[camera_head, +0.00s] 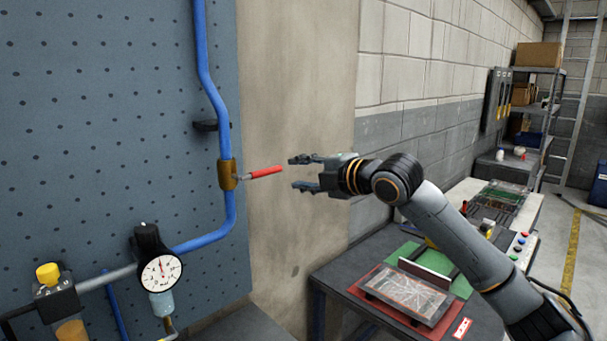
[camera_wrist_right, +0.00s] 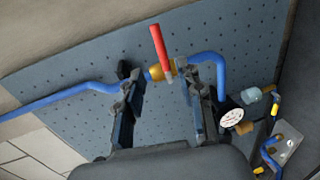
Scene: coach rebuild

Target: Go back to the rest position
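My right gripper (camera_head: 298,173) is open and empty in the head view, its fingers pointing left toward the wall panel. The red valve handle (camera_head: 266,172) sits just left of its fingertips, apart from them, and sticks out sideways from a brass valve (camera_head: 228,174) on a blue pipe (camera_head: 204,45). In the right wrist view my right gripper (camera_wrist_right: 161,80) shows two spread fingers, with the red handle (camera_wrist_right: 160,48) and brass valve (camera_wrist_right: 161,71) beyond them. My left gripper is not in view.
A pressure gauge (camera_head: 161,273) and a yellow-knobbed fitting (camera_head: 48,275) are on the pegboard (camera_head: 110,120) at lower left. A dark bench (camera_head: 340,275) with a red tray (camera_head: 374,302) lies below my right arm. Shelves (camera_head: 537,90) stand at the back right.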

